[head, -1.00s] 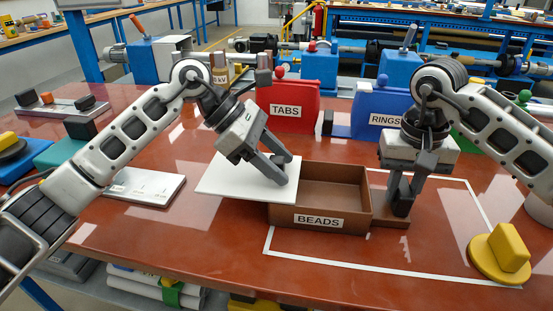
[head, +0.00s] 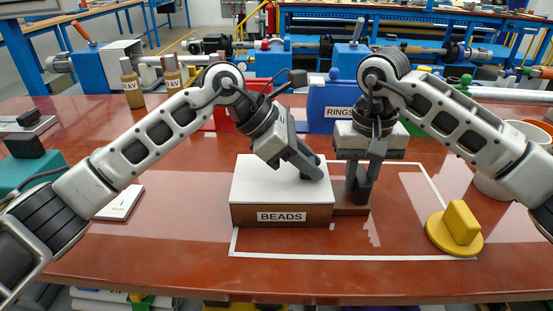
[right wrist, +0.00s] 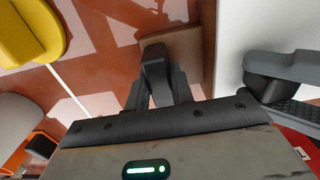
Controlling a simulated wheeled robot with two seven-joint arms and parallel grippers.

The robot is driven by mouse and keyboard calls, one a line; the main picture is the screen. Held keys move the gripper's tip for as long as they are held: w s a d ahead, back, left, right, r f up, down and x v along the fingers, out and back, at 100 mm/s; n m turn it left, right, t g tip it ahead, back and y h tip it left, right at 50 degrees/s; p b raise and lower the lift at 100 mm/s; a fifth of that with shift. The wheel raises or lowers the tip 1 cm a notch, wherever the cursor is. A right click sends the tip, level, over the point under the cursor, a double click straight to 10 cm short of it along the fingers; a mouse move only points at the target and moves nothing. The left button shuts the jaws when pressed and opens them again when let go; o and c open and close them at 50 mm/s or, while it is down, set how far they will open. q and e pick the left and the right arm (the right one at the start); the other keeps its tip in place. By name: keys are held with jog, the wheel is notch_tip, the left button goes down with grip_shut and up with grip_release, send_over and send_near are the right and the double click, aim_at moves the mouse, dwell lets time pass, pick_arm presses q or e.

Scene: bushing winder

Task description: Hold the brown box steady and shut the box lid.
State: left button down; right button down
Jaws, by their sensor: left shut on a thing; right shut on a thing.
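The brown box (head: 246,216), labelled BEADS, stands on the red table. The white lid (head: 265,180) lies flat over its top, its edges about in line with the walls; the inside is hidden. My left gripper (head: 313,174) is shut on the lid's grip near its right side; the fingers hide that grip. My right gripper (head: 358,192) points down and is shut at the brown ledge (head: 350,210) on the box's right side; the held part is mostly hidden. The right wrist view also shows the ledge (right wrist: 185,42), the lid (right wrist: 245,22) and my left gripper (right wrist: 268,80).
A white outline (head: 330,256) is marked on the table around the box. A yellow knobbed piece (head: 460,225) is at right. Red (head: 228,118) and blue (head: 330,105) bins stand behind. The table in front of the box is clear.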

pick_arm(q)
jog(key=shift+d, duration=0.2)
pick_arm(e)
jog(key=shift+a, duration=0.15)
pick_arm(q)
jog(key=c, duration=1.2)
grip_release()
jog(key=shift+o, duration=0.2)
jog(key=shift+a+r, duration=0.1)
jog(key=shift+a, duration=0.1)
jog(key=v, duration=1.1)
jog(key=shift+a+r, duration=0.2)
jog(key=shift+r, duration=0.05)
pick_arm(e)
jog(key=c, duration=1.1)
grip_release()
